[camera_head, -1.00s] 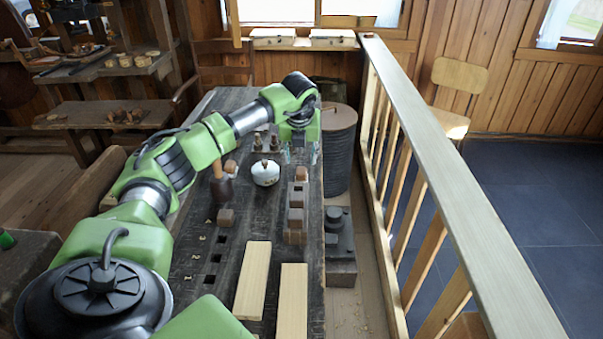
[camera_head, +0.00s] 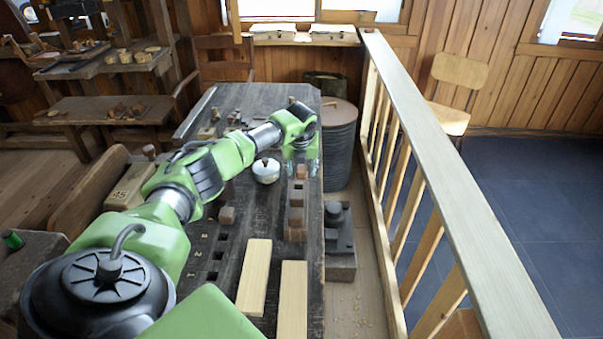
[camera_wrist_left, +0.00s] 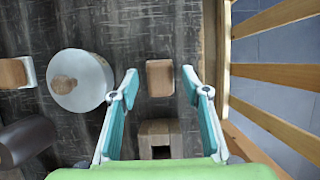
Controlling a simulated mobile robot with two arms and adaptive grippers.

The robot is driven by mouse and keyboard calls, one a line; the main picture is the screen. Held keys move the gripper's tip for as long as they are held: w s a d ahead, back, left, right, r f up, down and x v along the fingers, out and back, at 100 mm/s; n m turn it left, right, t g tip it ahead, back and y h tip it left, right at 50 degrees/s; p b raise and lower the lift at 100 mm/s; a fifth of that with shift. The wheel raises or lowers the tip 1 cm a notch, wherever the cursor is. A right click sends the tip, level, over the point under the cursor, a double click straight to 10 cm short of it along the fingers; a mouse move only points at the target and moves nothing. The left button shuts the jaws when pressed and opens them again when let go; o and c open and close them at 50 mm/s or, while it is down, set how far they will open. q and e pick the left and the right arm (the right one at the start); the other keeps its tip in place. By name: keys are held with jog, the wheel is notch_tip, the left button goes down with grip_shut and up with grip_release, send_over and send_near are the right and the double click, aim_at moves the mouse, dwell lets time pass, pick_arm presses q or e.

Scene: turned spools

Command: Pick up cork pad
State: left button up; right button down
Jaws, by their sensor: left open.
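A small brown block with rounded corners, which looks like the cork pad (camera_wrist_left: 160,77), lies flat on the dark bench. In the wrist view it sits between and slightly beyond the fingertips, with a gap on each side. My left gripper (camera_wrist_left: 157,84) is open and empty, pointing down over the bench. In the head view my left gripper (camera_head: 303,168) hangs above the bench's right side, and the pad (camera_head: 301,173) shows small between its fingers. My right gripper is in neither view.
A pale round pot with a wooden knob (camera_wrist_left: 82,82) stands left of the left finger. A wooden block with a square hole (camera_wrist_left: 160,138) sits just behind the pad. A dark mallet head (camera_wrist_left: 25,142) lies farther left. The wooden railing (camera_head: 440,160) runs along the right.

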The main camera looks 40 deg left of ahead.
pick_arm(q)
jog(key=c, duration=1.1)
jog(key=shift+r, duration=0.15)
jog(key=shift+r+b, duration=0.4)
jog(key=shift+r, duration=0.25)
jog(key=s+d+r+b, duration=0.4)
jog(key=s+d+r, duration=0.3)
jog(key=s+r, duration=0.4)
jog(key=shift+s+d+r, duration=0.15)
jog(key=shift+s+r, duration=0.1)
jog(key=shift+s, duration=0.25)
